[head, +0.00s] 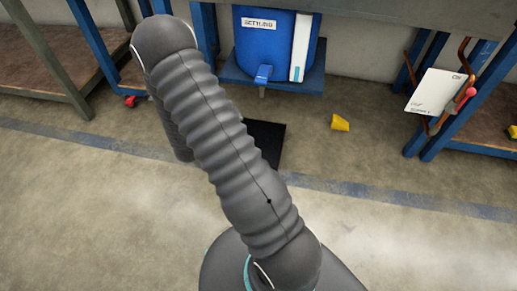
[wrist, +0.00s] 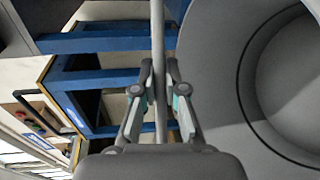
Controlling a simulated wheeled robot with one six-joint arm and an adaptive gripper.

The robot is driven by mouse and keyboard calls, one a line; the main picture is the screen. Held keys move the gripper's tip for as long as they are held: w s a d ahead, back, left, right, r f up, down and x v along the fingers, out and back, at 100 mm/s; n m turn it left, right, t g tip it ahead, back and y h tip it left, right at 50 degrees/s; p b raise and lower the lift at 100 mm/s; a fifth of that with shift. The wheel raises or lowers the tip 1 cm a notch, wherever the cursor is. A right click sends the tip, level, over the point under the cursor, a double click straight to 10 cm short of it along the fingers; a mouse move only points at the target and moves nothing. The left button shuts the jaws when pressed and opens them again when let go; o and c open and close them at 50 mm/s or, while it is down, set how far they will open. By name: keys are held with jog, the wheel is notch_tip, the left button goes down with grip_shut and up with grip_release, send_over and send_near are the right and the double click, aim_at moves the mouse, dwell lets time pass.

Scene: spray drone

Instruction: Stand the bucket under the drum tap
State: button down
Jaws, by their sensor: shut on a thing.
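The blue drum (head: 280,40) with its blue tap (head: 263,74) sits on a blue shelf under a bench in the head view. A black mat (head: 267,138) lies on the floor below the tap, partly covered by my arm. In the wrist view my gripper (wrist: 159,88) is shut on a thin grey bar, which looks like the bucket's handle. The grey bucket (wrist: 215,75) fills the right side of that view, its round inside showing. The head view shows neither bucket nor gripper; my arm likely hides them.
A yellow object (head: 340,122) lies on the floor right of the mat. A white card (head: 435,92) hangs by the blue bench leg at right. A red object (head: 131,101) lies at left. The floor between is clear.

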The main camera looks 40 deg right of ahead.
jog(key=s+d+f+m+g+h+b, duration=0.4)
jog(key=s+f+m+g, duration=0.2)
jog(key=g, duration=0.2)
jog(key=w+d+f+b, duration=0.1)
jog(key=d+f, duration=0.1)
jog(key=d, duration=0.7)
jog(key=w+d+f+m+b, duration=0.1)
jog(key=d+f+b, duration=0.1)
jog(key=d, duration=0.7)
jog(key=shift+d+g, duration=0.15)
jog(key=shift+g, duration=0.15)
jog(key=shift+f, duration=0.1)
jog(key=c, duration=1.2)
grip_release()
